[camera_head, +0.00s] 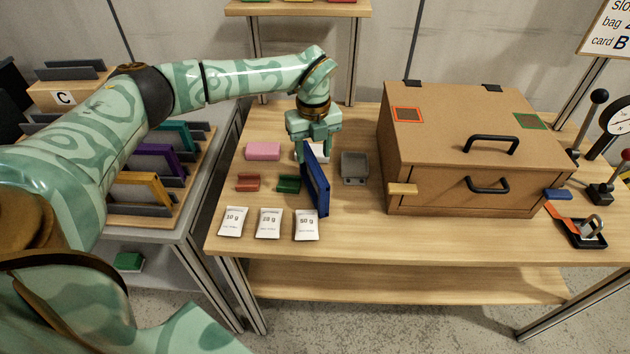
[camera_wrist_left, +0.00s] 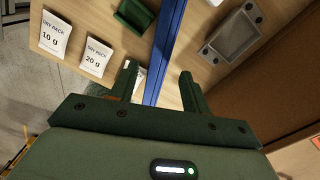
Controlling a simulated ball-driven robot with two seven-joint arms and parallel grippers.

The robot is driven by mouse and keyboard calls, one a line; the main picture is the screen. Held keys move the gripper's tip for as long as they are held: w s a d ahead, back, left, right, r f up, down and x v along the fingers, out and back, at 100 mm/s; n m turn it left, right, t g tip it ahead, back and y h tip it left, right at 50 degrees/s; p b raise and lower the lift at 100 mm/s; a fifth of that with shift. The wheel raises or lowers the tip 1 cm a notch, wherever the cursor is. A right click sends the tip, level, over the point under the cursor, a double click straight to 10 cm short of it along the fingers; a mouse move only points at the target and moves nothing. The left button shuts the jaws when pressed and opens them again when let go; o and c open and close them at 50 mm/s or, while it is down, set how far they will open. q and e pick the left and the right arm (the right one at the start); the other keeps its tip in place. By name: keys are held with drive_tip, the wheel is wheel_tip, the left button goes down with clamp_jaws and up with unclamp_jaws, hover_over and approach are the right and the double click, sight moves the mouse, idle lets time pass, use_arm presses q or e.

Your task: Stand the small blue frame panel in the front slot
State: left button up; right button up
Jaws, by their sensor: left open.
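The blue frame panel (camera_head: 317,182) is on edge and slightly tilted over the wooden table, just right of the small green block. I cannot tell whether its lower edge touches the table. My left gripper (camera_head: 312,146) is at its far, upper end, pointing down. In the left wrist view the blue panel (camera_wrist_left: 166,45) runs between the fingers of my left gripper (camera_wrist_left: 158,72), which are apart with gaps beside it. A slotted rack (camera_head: 120,215) at the left holds teal, purple and orange frames standing in a row. My right gripper is not in view.
Several white packets (camera_head: 269,223) lie along the table's front edge. Red (camera_head: 248,183), green (camera_head: 288,184) and pink (camera_head: 263,151) blocks and a grey tray (camera_head: 354,168) are close by. A large cardboard box (camera_head: 440,150) stands to the right. A gap separates table and rack.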

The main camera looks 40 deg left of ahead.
sight(313, 162)
use_arm(q)
drive_tip(key=shift+f, duration=0.6)
wheel_tip(313, 162, down, 5)
drive_tip(key=shift+s+r+b, duration=0.1)
drive_tip(key=shift+s+b, duration=0.05)
drive_tip(key=shift+b, duration=0.95)
drive_tip(key=shift+r, duration=0.1)
drive_tip(key=shift+c, duration=1.2)
clamp_jaws()
